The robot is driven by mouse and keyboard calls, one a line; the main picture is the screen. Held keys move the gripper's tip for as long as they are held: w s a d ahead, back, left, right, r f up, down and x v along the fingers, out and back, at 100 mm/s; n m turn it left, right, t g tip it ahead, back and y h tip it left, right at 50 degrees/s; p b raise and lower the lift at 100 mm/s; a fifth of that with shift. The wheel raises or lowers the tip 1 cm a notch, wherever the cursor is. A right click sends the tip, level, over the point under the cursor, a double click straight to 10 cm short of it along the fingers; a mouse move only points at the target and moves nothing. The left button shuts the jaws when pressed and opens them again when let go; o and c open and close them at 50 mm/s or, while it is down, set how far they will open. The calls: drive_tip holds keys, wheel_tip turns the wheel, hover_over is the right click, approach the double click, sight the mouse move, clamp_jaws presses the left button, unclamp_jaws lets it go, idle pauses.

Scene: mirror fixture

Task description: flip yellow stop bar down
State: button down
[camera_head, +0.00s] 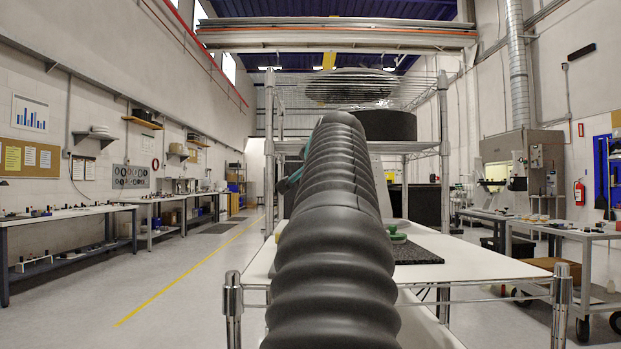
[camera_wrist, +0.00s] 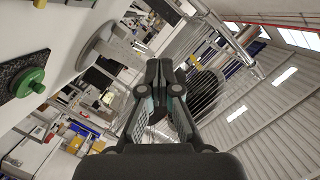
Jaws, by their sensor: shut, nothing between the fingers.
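In the head view my dark ribbed arm covers the middle of the shelf and much of what stands there. In the wrist view my gripper (camera_wrist: 160,68) is shut and empty, with its fingertips together. A grey round-ended piece (camera_wrist: 97,46), perhaps part of the mirror fixture, stands left of the fingers and apart from them in the picture. A green knob (camera_wrist: 29,82) sits on a black mat (camera_wrist: 12,79) at the far left; the knob (camera_head: 397,235) also shows right of my arm in the head view.
The white shelf top (camera_head: 470,263) has bare room right of my arm. Metal rack posts (camera_head: 443,150) rise behind, with a wire shelf (camera_head: 350,88) above. Short front posts (camera_head: 233,308) stand at the shelf's corners. Workbenches (camera_head: 75,213) line the left wall.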

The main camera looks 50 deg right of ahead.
drive_tip(key=shift+a+v, duration=0.2)
drive_tip(key=shift+v, duration=1.3)
drive_tip(key=shift+w+r, duration=0.1)
drive_tip(key=shift+w, duration=0.1)
drive_tip(key=w+a+f+n+y, duration=0.3)
drive_tip(key=a+f, duration=0.2)
drive_tip(key=a, duration=0.6)
drive_tip(key=w+a+f+n+y, duration=0.3)
drive_tip(key=a+f+n, duration=0.15)
drive_tip(key=a, duration=0.55)
drive_tip(key=w+a+f+n+y, duration=0.25)
drive_tip(key=a+f, duration=0.25)
drive_tip(key=a, duration=0.6)
drive_tip(key=s+a+f+n+g, duration=0.2)
drive_tip(key=s+f, duration=0.4)
drive_tip(key=f, duration=0.5)
drive_tip(key=s+a+f+n+g+y+p, duration=0.1)
drive_tip(key=s+a+f+n+g, duration=0.1)
drive_tip(key=s+f, duration=0.4)
drive_tip(key=s+a+f+n+g+y, duration=0.1)
drive_tip(key=s+a+f, duration=0.5)
drive_tip(key=f, duration=1)
drive_tip(key=s+n+g, duration=0.1)
drive_tip(key=n, duration=0.1)
drive_tip(key=shift+f+n+g+p, duration=0.35)
drive_tip(key=shift+n+g, duration=0.05)
